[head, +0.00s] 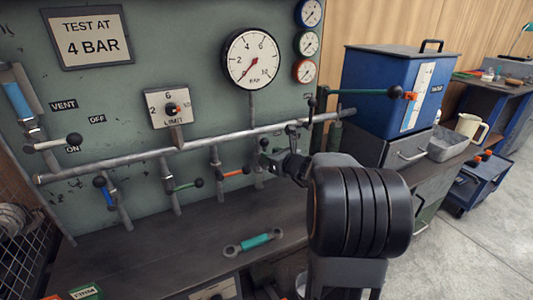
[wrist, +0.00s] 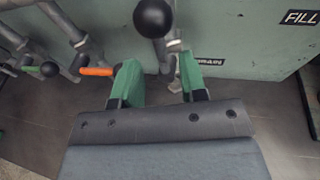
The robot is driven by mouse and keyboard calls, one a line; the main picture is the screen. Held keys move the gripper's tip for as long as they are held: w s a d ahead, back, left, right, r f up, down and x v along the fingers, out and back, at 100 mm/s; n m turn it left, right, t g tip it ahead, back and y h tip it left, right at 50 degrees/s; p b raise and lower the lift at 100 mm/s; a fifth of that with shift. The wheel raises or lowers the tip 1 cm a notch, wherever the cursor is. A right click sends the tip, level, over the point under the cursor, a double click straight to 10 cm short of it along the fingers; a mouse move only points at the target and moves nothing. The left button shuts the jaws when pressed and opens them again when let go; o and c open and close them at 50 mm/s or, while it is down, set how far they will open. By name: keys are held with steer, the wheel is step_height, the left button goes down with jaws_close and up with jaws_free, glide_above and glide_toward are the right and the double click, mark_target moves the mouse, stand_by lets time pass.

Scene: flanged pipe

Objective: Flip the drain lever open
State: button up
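The drain lever shows in the wrist view as a black ball knob (wrist: 153,17) close to the camera, in front of a grey down-pipe and a partly covered DRAIN label (wrist: 210,62). In the head view a black knob (head: 264,142), seemingly the same one, stands just left of my gripper (head: 283,158). In the wrist view the green-padded fingers of my gripper (wrist: 160,82) are apart, with nothing held between them. The knob appears above the gap; whether a finger touches the lever cannot be told.
An orange lever (head: 234,173) and a green lever (head: 186,186) hang left of my gripper below the long grey pipe (head: 130,157). A green-handled lever (head: 362,92) sticks out at the right. A teal-handled wrench (head: 256,242) lies on the bench. A FILL label (wrist: 300,18) is at upper right.

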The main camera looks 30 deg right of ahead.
steer(key=p+v, duration=0.1)
steer(key=v, duration=0.9)
steer(key=shift+s+p, duration=0.2)
steer(key=shift+p, duration=0.2)
